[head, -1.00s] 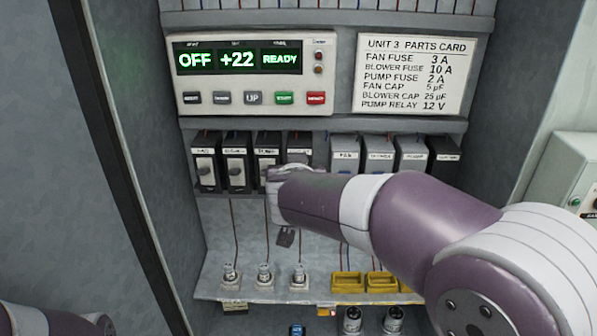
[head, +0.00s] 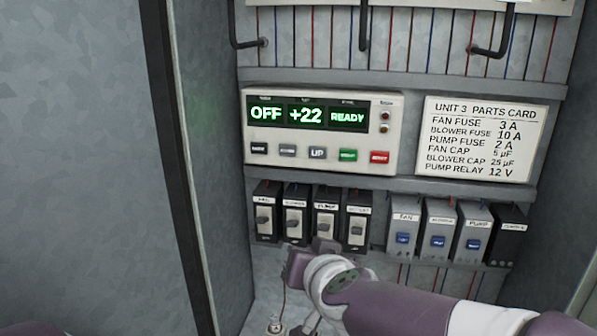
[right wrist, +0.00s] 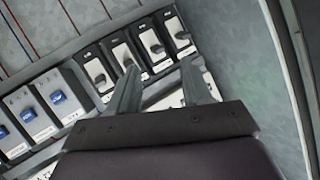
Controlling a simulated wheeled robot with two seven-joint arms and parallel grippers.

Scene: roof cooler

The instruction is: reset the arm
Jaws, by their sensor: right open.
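My right arm comes in from the lower right of the head view. Its gripper (head: 318,246) is just below the row of black switches and hides what is behind it. In the right wrist view the gripper's two fingers (right wrist: 160,82) are apart with nothing held between them, and the black switches (right wrist: 124,58) lie beyond them. In the head view the black switches (head: 295,216) have grey levers. My left gripper is not in view; only a sliver of purple arm shows at the bottom left.
A control panel (head: 320,130) above the switches reads OFF, +22 and READY. Right of it hangs a parts card (head: 485,140). Grey units with blue buttons (head: 438,230) stand right of the black switches. The cabinet's side edge (head: 183,160) runs down the left.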

